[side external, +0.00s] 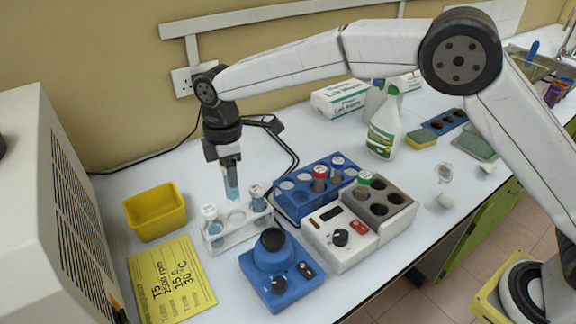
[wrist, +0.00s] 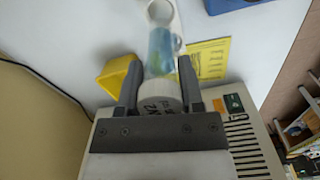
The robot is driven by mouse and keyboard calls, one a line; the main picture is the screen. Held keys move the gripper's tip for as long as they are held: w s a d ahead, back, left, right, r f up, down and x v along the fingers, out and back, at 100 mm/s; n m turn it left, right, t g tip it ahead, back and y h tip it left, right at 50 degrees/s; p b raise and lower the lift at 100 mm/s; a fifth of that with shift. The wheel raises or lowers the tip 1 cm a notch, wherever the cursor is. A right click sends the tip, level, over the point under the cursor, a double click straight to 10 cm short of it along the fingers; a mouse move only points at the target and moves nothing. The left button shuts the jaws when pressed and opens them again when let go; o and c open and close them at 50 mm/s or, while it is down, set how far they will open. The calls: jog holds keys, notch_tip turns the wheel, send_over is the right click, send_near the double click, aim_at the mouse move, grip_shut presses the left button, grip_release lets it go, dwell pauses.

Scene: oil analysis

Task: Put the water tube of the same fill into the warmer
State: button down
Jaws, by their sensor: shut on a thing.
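My gripper (side external: 229,160) is shut on a tube of pale blue liquid (side external: 231,186), held upright over the white rack (side external: 238,230). In the wrist view the tube's white, marked cap (wrist: 166,96) sits between the fingers (wrist: 160,92). I cannot tell whether its lower end is clear of the rack. Two white-capped tubes with bluish liquid stand in the rack, one at the left end (side external: 212,225) and one at the right end (side external: 257,198). The warmer (side external: 340,238) is a pale block with dark round wells, a knob and a red switch. A green-capped tube (side external: 365,180) appears to stand in its back-left well.
A blue rack (side external: 290,205) holding red-capped (side external: 320,178) and white-capped tubes stands behind the warmer. A blue mixer (side external: 275,268) stands in front. A yellow bin (side external: 156,212), a yellow note (side external: 170,280) and a large pale machine (side external: 45,200) are left. A spray bottle (side external: 383,130) stands behind.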

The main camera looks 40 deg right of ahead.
notch_tip(320, 180, up, 9)
jog(key=shift+r, duration=0.1)
jog(key=s+d, duration=0.3)
jog(key=d, duration=1.7)
jog(key=s+d, duration=0.9)
jog(key=d, duration=0.2)
jog(key=shift+s+d+f, duration=0.1)
jog(key=shift+d+f, duration=0.05)
jog(key=shift+f, duration=1.2)
jog(key=shift+d+f, duration=0.15)
jog(key=shift+f, duration=1.2)
jog(key=shift+f, duration=0.15)
jog(key=shift+f, duration=5.45)
